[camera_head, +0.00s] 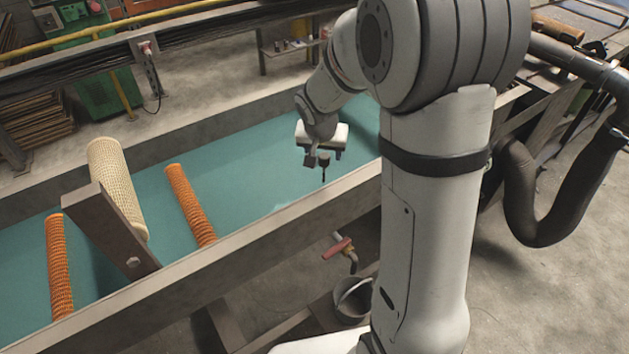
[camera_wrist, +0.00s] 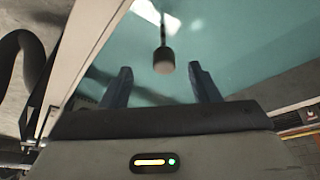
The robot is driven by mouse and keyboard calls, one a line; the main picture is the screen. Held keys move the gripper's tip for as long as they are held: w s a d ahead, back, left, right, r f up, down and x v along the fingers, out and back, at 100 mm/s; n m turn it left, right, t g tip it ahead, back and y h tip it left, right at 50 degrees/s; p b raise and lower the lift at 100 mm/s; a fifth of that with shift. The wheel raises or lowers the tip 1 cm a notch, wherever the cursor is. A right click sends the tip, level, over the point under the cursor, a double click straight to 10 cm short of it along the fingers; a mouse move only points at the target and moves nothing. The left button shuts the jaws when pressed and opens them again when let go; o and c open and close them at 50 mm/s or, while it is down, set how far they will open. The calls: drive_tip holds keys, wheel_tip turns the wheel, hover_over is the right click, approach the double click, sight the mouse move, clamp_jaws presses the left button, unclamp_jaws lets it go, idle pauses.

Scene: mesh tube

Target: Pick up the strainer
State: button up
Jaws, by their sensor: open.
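No object is plainly a strainer. A cream mesh tube (camera_head: 118,185) leans over a metal crossbar of the teal-floored trough at the left. An orange ribbed tube (camera_head: 190,205) lies to its right, and another orange tube (camera_head: 60,268) lies to its left. My gripper (camera_head: 317,160) is above the trough, well to the right of these tubes. In the wrist view its two fingers (camera_wrist: 159,70) are apart. A small dark knob on a thin rod (camera_wrist: 164,62) shows between them; I cannot tell whether it touches them. No mesh tube shows in the wrist view.
The trough's near rim (camera_head: 240,255) is a raised edge. The floor between the right orange tube and my gripper is bare. A bucket (camera_head: 352,298) and a red-handled valve (camera_head: 338,248) are below the rim.

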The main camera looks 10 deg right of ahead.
sight(325, 156)
drive_tip(key=shift+w+a+f, duration=0.25)
drive_tip(key=shift+w+f, duration=0.45)
drive_tip(key=shift+w, duration=0.05)
drive_tip(key=shift+x, duration=0.95)
drive_tip(key=f, duration=0.1)
drive_tip(key=w+d+f+p, duration=0.1)
drive_tip(key=w+f, duration=0.1)
drive_tip(key=f, duration=0.1)
drive_tip(key=shift+w+d, duration=0.25)
drive_tip(key=shift+d, duration=0.05)
drive_tip(key=shift+w+d+f, duration=0.1)
drive_tip(key=shift+w+f, duration=0.05)
drive_tip(key=shift+f, duration=0.25)
drive_tip(key=shift+c, duration=0.2)
clamp_jaws()
